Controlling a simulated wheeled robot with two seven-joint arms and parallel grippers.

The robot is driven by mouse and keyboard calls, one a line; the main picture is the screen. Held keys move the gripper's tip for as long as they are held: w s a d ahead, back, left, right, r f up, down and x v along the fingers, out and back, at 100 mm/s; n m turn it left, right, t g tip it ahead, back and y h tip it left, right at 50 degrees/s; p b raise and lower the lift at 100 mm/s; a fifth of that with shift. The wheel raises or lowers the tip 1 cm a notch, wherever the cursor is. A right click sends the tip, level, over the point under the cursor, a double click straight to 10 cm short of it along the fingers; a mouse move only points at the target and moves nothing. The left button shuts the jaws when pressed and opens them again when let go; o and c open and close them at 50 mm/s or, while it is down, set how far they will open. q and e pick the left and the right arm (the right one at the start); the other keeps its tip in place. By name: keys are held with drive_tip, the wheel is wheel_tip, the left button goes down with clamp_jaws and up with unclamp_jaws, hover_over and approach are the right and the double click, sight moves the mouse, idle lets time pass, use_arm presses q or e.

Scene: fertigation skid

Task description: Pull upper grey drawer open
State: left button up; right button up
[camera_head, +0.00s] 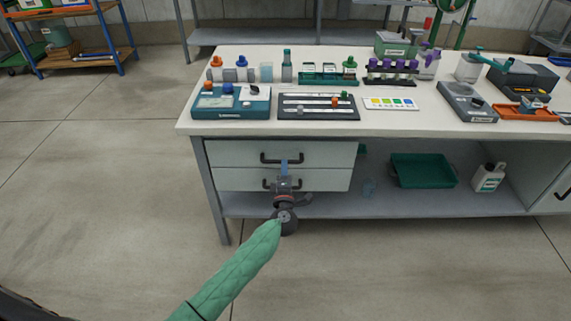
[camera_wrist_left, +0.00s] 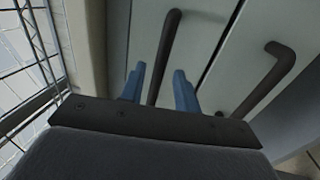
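The upper grey drawer (camera_head: 230,153) is a pale front under the left part of the workbench and looks shut. Its dark bar handle (camera_head: 268,160) also shows in the left wrist view (camera_wrist_left: 167,50). My left gripper (camera_head: 285,163) is in front of the drawers at this handle. In the left wrist view its two blue fingers (camera_wrist_left: 160,82) are apart, with the upper handle running between them in the picture. Whether they touch it cannot be told. My right gripper is not in view.
The lower drawer (camera_head: 335,181) is just below and looks shut; its handle (camera_wrist_left: 268,80) shows at the right in the left wrist view. The bench top (camera_head: 420,122) carries several instruments and bottles. A green tray (camera_head: 424,171) sits on the shelf. Floor at left is clear.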

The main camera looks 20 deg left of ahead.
use_arm(q)
drive_tip(key=shift+x, duration=1.75)
drive_tip(key=shift+c, duration=0.2)
clamp_jaws()
